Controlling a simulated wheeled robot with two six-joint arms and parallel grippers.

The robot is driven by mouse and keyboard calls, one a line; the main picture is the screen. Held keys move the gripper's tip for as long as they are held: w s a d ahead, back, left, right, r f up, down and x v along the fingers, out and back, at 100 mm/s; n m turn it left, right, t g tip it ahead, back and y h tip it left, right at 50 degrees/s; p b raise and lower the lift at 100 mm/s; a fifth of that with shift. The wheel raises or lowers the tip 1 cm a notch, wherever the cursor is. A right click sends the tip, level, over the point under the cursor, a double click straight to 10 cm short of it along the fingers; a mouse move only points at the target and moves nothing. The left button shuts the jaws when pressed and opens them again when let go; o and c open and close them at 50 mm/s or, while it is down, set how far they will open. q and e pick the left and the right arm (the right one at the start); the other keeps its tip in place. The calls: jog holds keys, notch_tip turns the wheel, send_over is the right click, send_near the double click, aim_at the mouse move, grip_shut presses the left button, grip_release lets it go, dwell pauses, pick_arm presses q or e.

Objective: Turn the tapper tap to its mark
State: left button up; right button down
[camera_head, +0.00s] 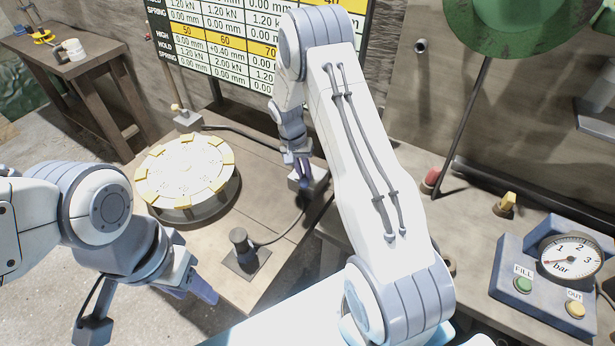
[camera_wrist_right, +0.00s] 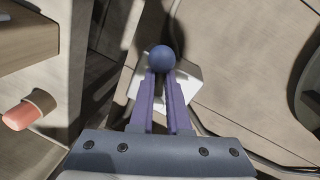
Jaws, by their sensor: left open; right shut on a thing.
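My right gripper (camera_head: 302,170) is shut on a blue ball-shaped knob (camera_wrist_right: 162,58), which sits between its fingertips in the right wrist view. Below the knob is a pale square base (camera_wrist_right: 185,88), also seen as a small pale block (camera_head: 312,181) at the table's right side in the head view. I take this knob to be the tapper tap, but no label shows. Any mark is hidden or too small to see. My left gripper (camera_head: 203,290) is open and empty at the lower left, apart from everything.
A round drum (camera_head: 187,210) with yellow blocks around its rim stands on the table. A dark post (camera_head: 243,250) on a plate has a cable running toward the pale block. A gauge box (camera_head: 560,270) and a red-ended knob (camera_head: 430,180) stand on the right bench.

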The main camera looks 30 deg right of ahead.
jog(key=shift+w+a+f+m+g+y+b, duration=0.1)
jog(key=shift+a+m+g+y+b, duration=0.15)
jog(key=shift+m, duration=0.8)
jog(key=shift+w+a+f+m+g+y+b, duration=0.15)
jog(key=shift+a+m, duration=0.2)
jog(key=shift+m, duration=0.7)
jog(key=shift+r, duration=0.1)
jog(key=c, duration=0.9)
grip_release()
jog(key=shift+o, duration=0.2)
jog(key=shift+w, duration=0.1)
jog(key=shift+d+r, duration=0.1)
jog(key=shift+w+r, duration=0.15)
jog(key=shift+r, duration=0.15)
jog(key=v, duration=0.9)
jog(key=shift+r+b, duration=0.35)
jog(key=shift+r, duration=0.05)
